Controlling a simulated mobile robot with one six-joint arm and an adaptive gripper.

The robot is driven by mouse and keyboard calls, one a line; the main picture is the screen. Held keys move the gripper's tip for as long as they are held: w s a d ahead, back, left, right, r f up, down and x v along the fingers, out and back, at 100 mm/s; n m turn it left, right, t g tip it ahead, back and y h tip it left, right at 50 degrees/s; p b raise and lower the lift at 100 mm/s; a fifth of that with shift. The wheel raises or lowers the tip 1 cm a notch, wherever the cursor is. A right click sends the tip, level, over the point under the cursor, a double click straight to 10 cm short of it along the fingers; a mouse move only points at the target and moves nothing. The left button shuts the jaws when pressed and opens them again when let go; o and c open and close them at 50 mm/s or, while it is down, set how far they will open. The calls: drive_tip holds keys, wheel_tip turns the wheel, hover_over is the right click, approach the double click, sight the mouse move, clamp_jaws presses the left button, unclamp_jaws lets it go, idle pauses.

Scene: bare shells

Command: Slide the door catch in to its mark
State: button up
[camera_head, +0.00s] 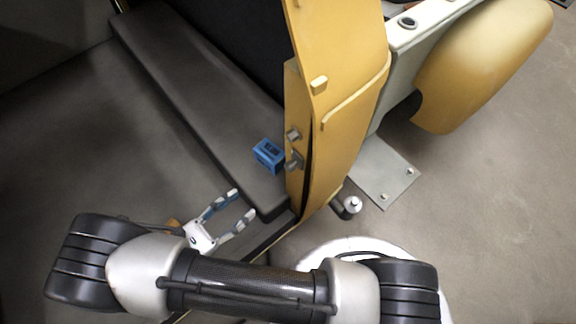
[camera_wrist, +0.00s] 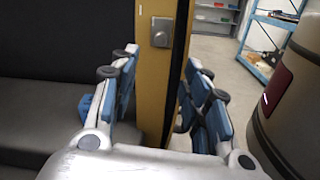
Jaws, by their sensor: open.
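A yellow door panel (camera_head: 340,100) stands upright in the head view. Two small grey metal fittings (camera_head: 293,135) stick out of its left edge; I cannot tell for sure which is the door catch. In the wrist view a square grey metal catch with a round face (camera_wrist: 162,33) sits on the yellow edge (camera_wrist: 154,90). A thin pale line, possibly the mark, shows on that edge, left of and above the catch. My gripper (camera_head: 243,203) is open and empty, below and left of the fittings. In the wrist view its fingers (camera_wrist: 163,62) lie either side of the yellow edge, apart from the catch.
A blue box (camera_head: 268,154) sits on the dark bench (camera_head: 200,90), close left of the fittings. A yellow rounded shell (camera_head: 480,65) and a grey floor plate (camera_head: 383,172) are at the right. Blue shelving (camera_wrist: 270,45) stands far back in the wrist view.

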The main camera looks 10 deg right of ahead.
sight(287, 169)
drive_tip(key=b+x, duration=0.1)
drive_tip(key=x, duration=1.5)
drive_tip(key=shift+d, duration=0.25)
drive_tip(key=shift+c, duration=0.3)
clamp_jaws()
drive_tip(key=shift+w, duration=0.1)
